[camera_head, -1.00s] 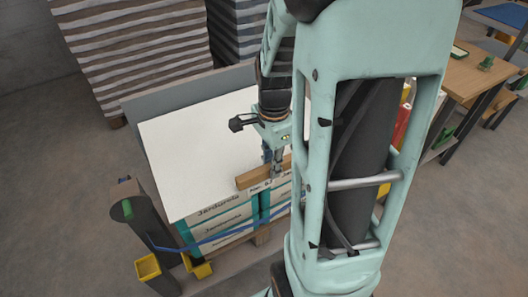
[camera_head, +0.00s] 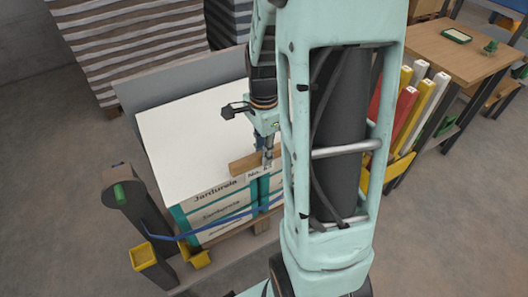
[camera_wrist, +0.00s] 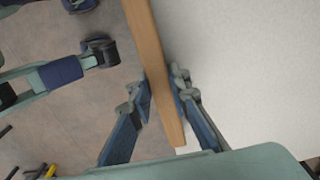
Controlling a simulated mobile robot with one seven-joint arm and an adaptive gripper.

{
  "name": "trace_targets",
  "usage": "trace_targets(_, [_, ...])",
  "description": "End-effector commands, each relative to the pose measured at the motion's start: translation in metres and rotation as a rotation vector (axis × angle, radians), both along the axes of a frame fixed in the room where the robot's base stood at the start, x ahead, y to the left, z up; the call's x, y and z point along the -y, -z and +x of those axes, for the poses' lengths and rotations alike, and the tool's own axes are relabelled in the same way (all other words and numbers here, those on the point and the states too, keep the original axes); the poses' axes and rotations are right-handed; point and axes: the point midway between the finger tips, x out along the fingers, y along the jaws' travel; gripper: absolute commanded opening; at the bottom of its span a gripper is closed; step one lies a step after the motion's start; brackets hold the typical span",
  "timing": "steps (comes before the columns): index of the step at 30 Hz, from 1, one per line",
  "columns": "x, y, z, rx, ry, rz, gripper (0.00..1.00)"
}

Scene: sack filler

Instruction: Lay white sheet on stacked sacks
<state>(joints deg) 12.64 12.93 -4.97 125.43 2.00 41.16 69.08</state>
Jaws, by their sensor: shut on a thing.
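The white sheet (camera_head: 190,140) lies flat over the top of the stacked sacks (camera_head: 218,208), which show white and teal with printed labels below its front edge. It also fills the right of the wrist view (camera_wrist: 255,70). A wooden bar (camera_head: 243,164) runs along the sheet's front edge, and its length shows in the wrist view (camera_wrist: 152,60). My gripper (camera_head: 267,157) is shut on this bar, with one finger on each side of it in the wrist view (camera_wrist: 162,103). My arm hides the sheet's right part and the right side of the stack.
A grey board (camera_head: 180,80) stands behind the stack. A dark post (camera_head: 140,215) with yellow bins (camera_head: 145,257) is at front left. Striped stacks (camera_head: 135,45) stand behind. Coloured posts (camera_head: 425,105) and a wooden table (camera_head: 455,55) are at right. The floor at left is clear.

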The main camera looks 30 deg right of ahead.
Motion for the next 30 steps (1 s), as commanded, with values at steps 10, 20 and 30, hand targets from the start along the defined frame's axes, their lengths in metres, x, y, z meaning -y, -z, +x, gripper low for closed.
trace_targets(10, [0.000, 0.000, 0.000, 0.000, 0.000, 0.000, 0.37])
trace_targets(20, [0.000, -0.018, 0.001, 0.004, -0.002, -0.001, 0.37])
trace_targets(30, [0.000, -0.089, 0.001, 0.006, 0.000, -0.001, 0.37])
